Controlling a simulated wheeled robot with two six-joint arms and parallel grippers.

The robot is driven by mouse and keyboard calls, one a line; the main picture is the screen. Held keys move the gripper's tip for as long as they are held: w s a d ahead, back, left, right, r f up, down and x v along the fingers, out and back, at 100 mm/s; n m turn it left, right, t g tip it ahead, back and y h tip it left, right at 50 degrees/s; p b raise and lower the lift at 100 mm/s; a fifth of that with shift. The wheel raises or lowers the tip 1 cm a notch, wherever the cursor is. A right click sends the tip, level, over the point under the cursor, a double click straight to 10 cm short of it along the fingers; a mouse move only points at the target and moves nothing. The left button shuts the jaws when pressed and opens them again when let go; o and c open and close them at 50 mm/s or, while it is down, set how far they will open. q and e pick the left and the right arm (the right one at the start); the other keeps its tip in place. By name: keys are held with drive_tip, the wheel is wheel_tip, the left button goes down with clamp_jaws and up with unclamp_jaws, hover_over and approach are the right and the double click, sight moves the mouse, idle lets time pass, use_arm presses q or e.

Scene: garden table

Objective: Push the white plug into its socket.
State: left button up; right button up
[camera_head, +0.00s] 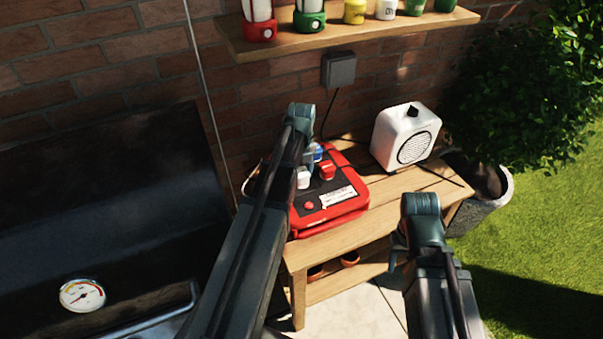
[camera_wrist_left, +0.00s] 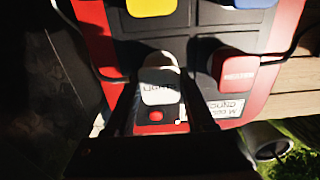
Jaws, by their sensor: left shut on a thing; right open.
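The white plug (camera_wrist_left: 158,88), with dark lettering on its face, sits at the red power box (camera_head: 345,207) on the wooden table. It also shows small in the head view (camera_head: 303,178), beside my left arm. My left gripper (camera_wrist_left: 163,98) is shut on the white plug, one dark finger on each side. A pale round part shows just behind the plug; I cannot tell how deep the plug sits, as its socket is hidden. My right gripper (camera_head: 396,258) is open and empty, in front of the table's right side, away from the box.
A red plug (camera_wrist_left: 236,72) with a black cable sits right of the white one. A yellow plug (camera_wrist_left: 151,6) and a blue plug (camera_wrist_left: 255,3) sit farther up. A white speaker (camera_head: 406,137) stands at the table's back right. A grill (camera_head: 110,200) is at left.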

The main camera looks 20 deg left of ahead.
sight(302, 172)
use_arm(q)
drive_tip(key=shift+f+b, duration=0.65)
idle(0.7)
drive_tip(key=o, duration=1.3)
drive_tip(key=shift+r, duration=0.1)
wheel_tip(302, 172, up, 14)
drive_tip(key=p, duration=1.4)
